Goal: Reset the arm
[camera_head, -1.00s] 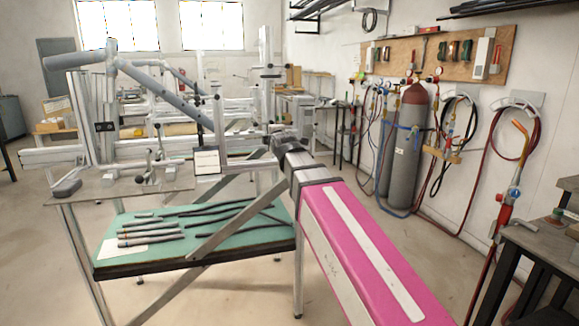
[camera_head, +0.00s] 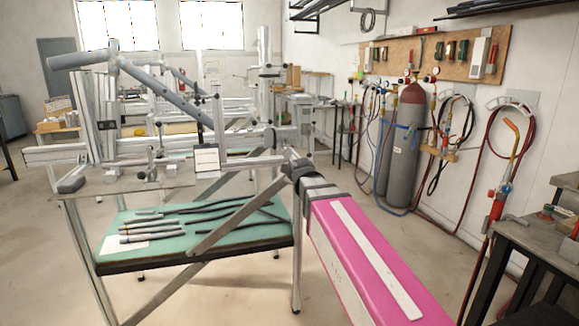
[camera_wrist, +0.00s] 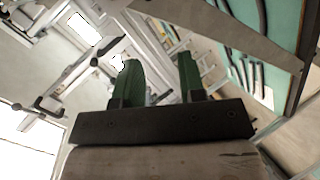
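My arm, a pink link with a white strip, reaches up from the lower right of the head view to a dark joint in front of the frame jig (camera_head: 205,155). My gripper (camera_wrist: 160,76) shows in the wrist view as two green fingers on a dark bar. The fingers stand apart with a clear gap, and I see nothing held between them. In the head view I cannot make out the fingers. The jig holds a grey bicycle-frame tube (camera_head: 165,92) sloping down to the right.
Under the jig is a green shelf (camera_head: 225,240) with several dark tubes. A slanted brace and legs stand close to my arm. Gas cylinders (camera_head: 405,150) and hoses line the right wall. A dark workbench (camera_head: 530,235) stands at the lower right. Floor between is clear.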

